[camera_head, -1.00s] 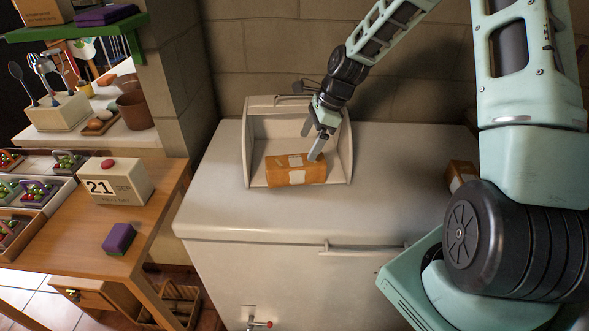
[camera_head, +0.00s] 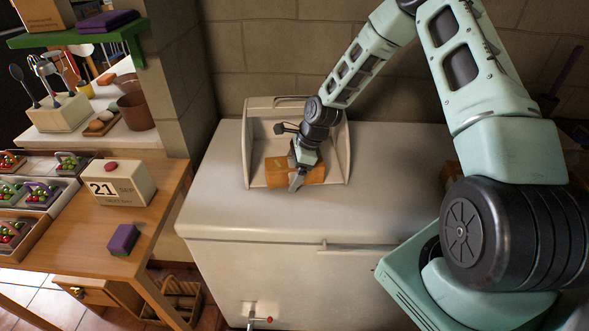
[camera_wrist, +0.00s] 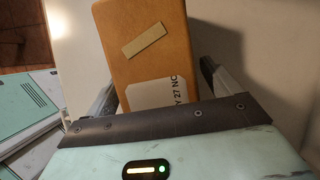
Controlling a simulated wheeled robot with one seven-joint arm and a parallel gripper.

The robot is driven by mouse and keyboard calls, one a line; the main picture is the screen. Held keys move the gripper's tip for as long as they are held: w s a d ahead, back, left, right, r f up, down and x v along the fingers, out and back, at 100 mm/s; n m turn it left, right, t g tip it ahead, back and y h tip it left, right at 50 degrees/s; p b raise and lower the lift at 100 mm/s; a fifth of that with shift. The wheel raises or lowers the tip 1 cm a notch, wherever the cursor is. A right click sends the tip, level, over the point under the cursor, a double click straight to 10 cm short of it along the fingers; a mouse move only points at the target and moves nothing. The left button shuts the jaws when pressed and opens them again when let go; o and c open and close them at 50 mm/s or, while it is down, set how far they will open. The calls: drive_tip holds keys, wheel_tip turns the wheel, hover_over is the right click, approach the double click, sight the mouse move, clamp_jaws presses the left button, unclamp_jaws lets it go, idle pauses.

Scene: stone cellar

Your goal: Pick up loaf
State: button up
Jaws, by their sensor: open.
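The loaf (camera_head: 279,173) is an orange-brown block with pale labels. It lies in the front of an open cream bin (camera_head: 249,150) on the white chest. My gripper (camera_head: 297,181) is at the loaf's right part and hides some of it in the head view. In the wrist view the loaf (camera_wrist: 146,62) lies between the two fingers of my open gripper (camera_wrist: 160,92), one on each side. A pale strip and a printed label show on the loaf's face. Whether the fingers touch it I cannot tell.
The cream bin's side walls and back stand around the loaf. A wooden table (camera_head: 160,205) at the left holds a calendar block (camera_head: 119,183) and a purple-green sponge (camera_head: 121,240).

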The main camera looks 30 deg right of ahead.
sight(292, 163)
drive_tip(key=c, duration=1.3)
drive_tip(key=shift+o, duration=0.2)
wheel_tip(292, 163, up, 10)
drive_tip(key=shift+s+a+f+b, duration=0.1)
drive_tip(key=shift+a+b, duration=0.05)
drive_tip(key=shift+b, duration=0.45)
drive_tip(key=s+a+r+m+p, duration=0.1)
drive_tip(key=s+a+m+p, duration=0.1)
drive_tip(key=s+a+p, duration=0.5)
drive_tip(key=shift+t, duration=0.3)
drive_tip(key=shift+w+d+f+b, duration=1.05)
drive_tip(key=shift+w+d+f, duration=0.35)
drive_tip(key=shift+w+f, duration=0.25)
drive_tip(key=shift+w+d+f+b, duration=1.1)
drive_tip(key=shift+w+d+f, duration=0.25)
drive_tip(key=shift+w+f, duration=0.3)
drive_tip(key=shift+w+d+f+b, duration=1.05)
drive_tip(key=shift+w+d+f, duration=0.35)
drive_tip(key=shift+w+f, duration=0.25)
